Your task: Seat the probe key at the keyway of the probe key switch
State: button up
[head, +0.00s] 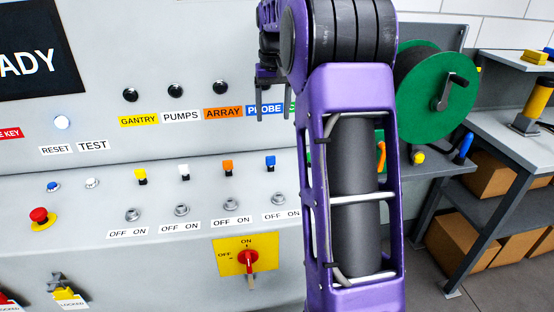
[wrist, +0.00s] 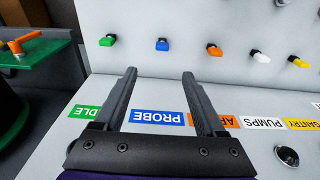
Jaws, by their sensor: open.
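The probe key is blue with a dark base (head: 270,161). It stands in the row of coloured keys on the panel, and its blue head (wrist: 162,44) shows in the wrist view. The probe key switch (head: 279,199) is the round metal switch below it in the head view, at the right of the switch row, with an OFF ON label under it. It is outside the wrist view. My gripper (head: 272,115) points down, open and empty, above the key in the head view. In the wrist view its fingertips (wrist: 160,73) stand apart, with the blue key beyond and between them.
Orange (head: 228,165), white (head: 184,170) and yellow (head: 140,174) keys stand left of the blue one; a green key (wrist: 107,41) stands on its other side. A red selector (head: 247,257) sits below the switches. A green reel (head: 437,92) stands at right.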

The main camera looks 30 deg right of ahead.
aim_at(271, 156)
jog(key=f, duration=0.4)
jog(key=w+f, duration=0.1)
jog(key=f, duration=0.2)
jog(key=f+b, duration=0.1)
jog(key=f, duration=0.3)
jog(key=shift+w+d+f, duration=0.15)
jog(key=shift+w+f, duration=0.05)
jog(key=shift+f, duration=0.1)
jog(key=shift+w+f, duration=0.2)
jog(key=shift+f, duration=1.1)
jog(key=shift+w+f, duration=0.15)
jog(key=shift+f, duration=1.15)
grip_shut()
